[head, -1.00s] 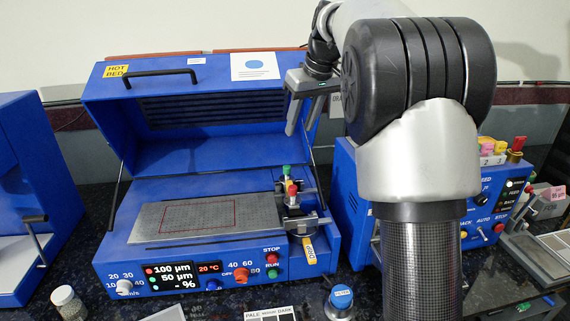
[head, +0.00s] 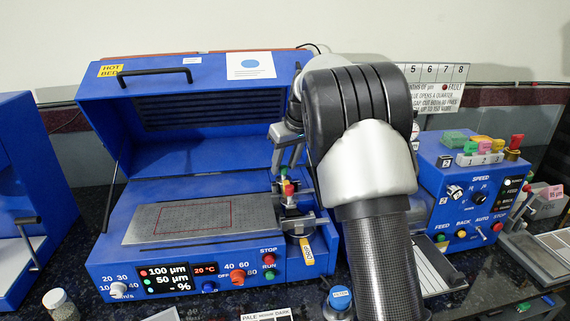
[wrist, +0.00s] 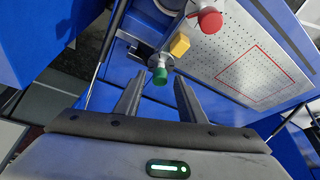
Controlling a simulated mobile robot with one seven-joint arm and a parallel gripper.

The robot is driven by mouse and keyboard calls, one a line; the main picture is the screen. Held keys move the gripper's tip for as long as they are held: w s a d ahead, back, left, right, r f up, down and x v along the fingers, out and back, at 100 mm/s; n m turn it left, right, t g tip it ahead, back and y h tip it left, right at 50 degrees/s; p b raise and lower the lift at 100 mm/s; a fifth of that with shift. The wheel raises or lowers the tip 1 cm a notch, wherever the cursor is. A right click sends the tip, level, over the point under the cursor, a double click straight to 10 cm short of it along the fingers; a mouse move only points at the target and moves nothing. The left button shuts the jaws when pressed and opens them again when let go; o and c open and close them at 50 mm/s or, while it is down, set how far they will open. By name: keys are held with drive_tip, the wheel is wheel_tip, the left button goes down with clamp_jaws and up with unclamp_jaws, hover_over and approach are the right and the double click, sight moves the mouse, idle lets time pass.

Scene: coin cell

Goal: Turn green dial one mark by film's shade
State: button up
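The green dial (head: 285,170) stands on the film applicator at the right end of the perforated bed, above a red knob (head: 289,188). In the wrist view the green dial (wrist: 159,76) lies just beyond and between my fingertips, with a yellow block (wrist: 180,44) and the red knob beyond it. My gripper (head: 288,158) is open and empty, pointing down just above the dial; contact is not visible. The bed (head: 150,228) bears a red rectangle outline; no distinct film shows inside it. The dial's marks are too small to read.
The blue coater's display (head: 167,279) reads 100 µm, 50 µm and -%. Its raised lid (head: 200,135) stands behind my gripper. A PALE-to-DARK shade card (head: 265,316) is cut off at the bottom edge. Another blue machine (head: 455,170) stands on the right.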

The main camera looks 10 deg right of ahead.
clamp_jaws()
drive_tip(key=shift+r, duration=0.1)
drive_tip(key=m+h+p, duration=0.1)
drive_tip(key=m, duration=0.1)
drive_tip(key=m+h+p, duration=0.1)
drive_tip(key=m+p, duration=0.1)
drive_tip(key=shift+a+r+m, duration=0.1)
drive_tip(key=shift+a+m, duration=0.1)
drive_tip(key=shift+m, duration=0.2)
drive_tip(key=m+h+p, duration=0.1)
drive_tip(key=m, duration=0.1)
drive_tip(key=m+p, duration=0.2)
drive_tip(key=shift+a+m+h, duration=0.1)
drive_tip(key=shift+m+h, duration=0.3)
drive_tip(key=shift+p, duration=0.3)
